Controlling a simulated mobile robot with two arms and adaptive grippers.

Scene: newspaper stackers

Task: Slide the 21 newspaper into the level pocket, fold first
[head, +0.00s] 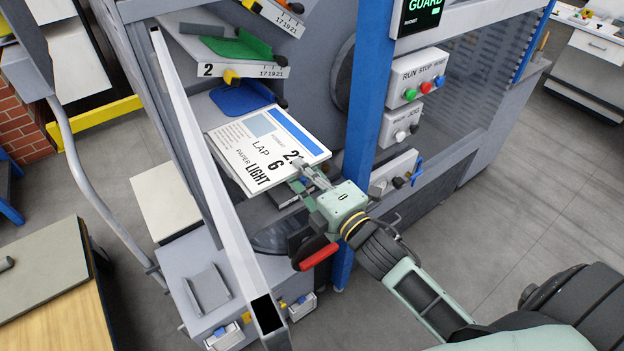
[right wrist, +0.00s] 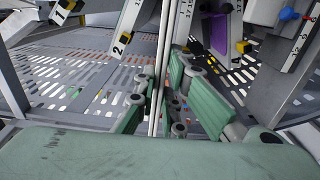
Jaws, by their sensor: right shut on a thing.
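The newspaper (head: 262,140) is a flat white sheet-like bundle with a blue stripe and the words LAP 6 PAPER LIGHT. A large number starting with 2 is partly hidden by my right gripper. My right gripper (head: 308,180) is shut on its near right edge and holds it nearly flat in front of the stacker. In the right wrist view the newspaper (right wrist: 161,70) shows edge-on as thin white lines between the green fingers (right wrist: 160,105). A pocket with a blue paddle (head: 242,97) lies just behind the newspaper. Which edge is the fold is unclear. My left gripper is out of view.
Above is a shelf marked 2 and 17 19 21 (head: 240,70), with a green paddle (head: 238,46). A blue post (head: 366,100) stands close right of the newspaper. A pale slanting bar (head: 205,160) stands close left. A control box (head: 418,76) is further right.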

